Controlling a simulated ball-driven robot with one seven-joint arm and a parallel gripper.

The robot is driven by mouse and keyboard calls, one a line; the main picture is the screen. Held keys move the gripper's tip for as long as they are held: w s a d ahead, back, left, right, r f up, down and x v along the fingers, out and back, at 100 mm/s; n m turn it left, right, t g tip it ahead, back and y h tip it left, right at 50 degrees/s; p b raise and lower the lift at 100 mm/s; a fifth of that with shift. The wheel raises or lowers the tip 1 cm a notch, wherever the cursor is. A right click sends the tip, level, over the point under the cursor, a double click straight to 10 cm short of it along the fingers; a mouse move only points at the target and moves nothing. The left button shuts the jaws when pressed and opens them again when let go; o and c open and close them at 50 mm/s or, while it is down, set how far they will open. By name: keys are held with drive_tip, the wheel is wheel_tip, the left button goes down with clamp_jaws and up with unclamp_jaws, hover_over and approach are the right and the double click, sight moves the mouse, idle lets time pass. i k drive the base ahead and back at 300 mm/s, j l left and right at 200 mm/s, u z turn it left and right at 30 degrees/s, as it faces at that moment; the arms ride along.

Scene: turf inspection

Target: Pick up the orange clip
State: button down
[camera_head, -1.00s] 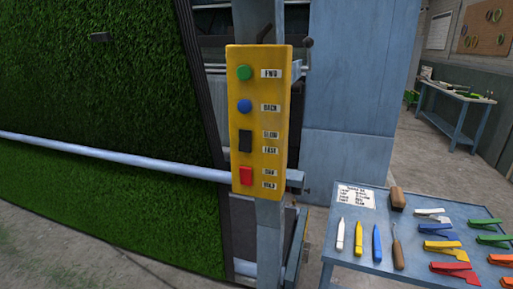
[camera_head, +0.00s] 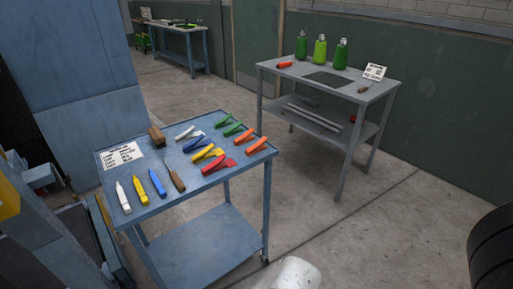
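Two orange clips lie at the right end of the blue cart's top (camera_head: 140,207). One orange clip (camera_head: 243,135) lies farther back, and the other orange clip (camera_head: 257,146) lies nearer the right edge. Both lie apart from the red clip (camera_head: 218,165), which is to their left and nearer. My gripper is not in view. A white rounded shape at the bottom edge may be part of my arm, but I cannot tell.
The cart top also holds green clips (camera_head: 229,124), white, blue and yellow clips, a brush (camera_head: 156,136), markers (camera_head: 157,182) and a label card (camera_head: 122,155). A grey table (camera_head: 325,78) with green bottles (camera_head: 319,50) stands behind right. Bare floor lies between them.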

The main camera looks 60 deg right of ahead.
sight(258, 146)
drive_tip(key=i+l+z, duration=0.15)
drive_tip(key=i+z, duration=0.85)
